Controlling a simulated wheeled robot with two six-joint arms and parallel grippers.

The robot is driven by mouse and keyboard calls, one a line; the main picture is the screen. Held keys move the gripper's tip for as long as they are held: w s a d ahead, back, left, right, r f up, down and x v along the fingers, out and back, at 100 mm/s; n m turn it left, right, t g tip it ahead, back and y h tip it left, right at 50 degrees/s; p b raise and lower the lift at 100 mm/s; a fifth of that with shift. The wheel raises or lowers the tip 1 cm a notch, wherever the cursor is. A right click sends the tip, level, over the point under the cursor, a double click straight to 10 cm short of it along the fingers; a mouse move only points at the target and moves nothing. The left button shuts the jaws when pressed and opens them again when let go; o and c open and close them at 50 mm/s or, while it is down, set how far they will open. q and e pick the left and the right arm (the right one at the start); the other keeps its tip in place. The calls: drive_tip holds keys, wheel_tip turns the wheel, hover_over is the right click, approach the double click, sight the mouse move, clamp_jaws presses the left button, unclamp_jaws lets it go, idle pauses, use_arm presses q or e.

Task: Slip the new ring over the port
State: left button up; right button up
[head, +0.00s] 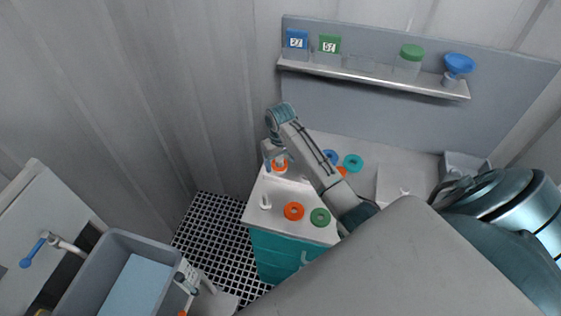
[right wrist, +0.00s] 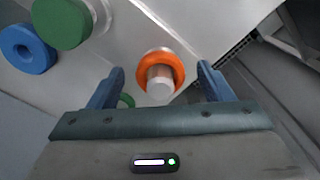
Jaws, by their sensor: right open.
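My right gripper (head: 274,160) is over the left end of the bench. In the right wrist view its two fingers (right wrist: 158,88) are spread apart, with a gap on both sides of an orange ring (right wrist: 146,73). The ring encircles a short pale cylindrical port (right wrist: 160,90), whose end sticks out through it towards the camera. The ring also shows just below the gripper in the head view (head: 281,169). Another orange ring (head: 293,211) and a green ring (head: 320,217) lie at the bench's front. My left gripper is not seen.
A blue ring (head: 330,156), a teal ring (head: 353,162) and a partly hidden orange ring (head: 342,171) lie behind my right forearm. A white peg (head: 265,202) stands near the bench's left edge. A shelf (head: 375,80) holds labelled containers. A grey sink (head: 112,280) is at lower left.

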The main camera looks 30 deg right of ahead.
wheel_tip(320, 180, up, 6)
drive_tip(key=shift+w+r+b, duration=0.1)
drive_tip(key=shift+r+b, duration=0.15)
drive_tip(key=shift+b, duration=0.85)
wheel_tip(320, 180, up, 3)
drive_tip(key=shift+f+p, duration=0.1)
drive_tip(key=shift+p, duration=0.85)
drive_tip(key=shift+r+p, duration=0.4)
drive_tip(key=shift+r, duration=0.1)
drive_tip(key=shift+f, duration=0.1)
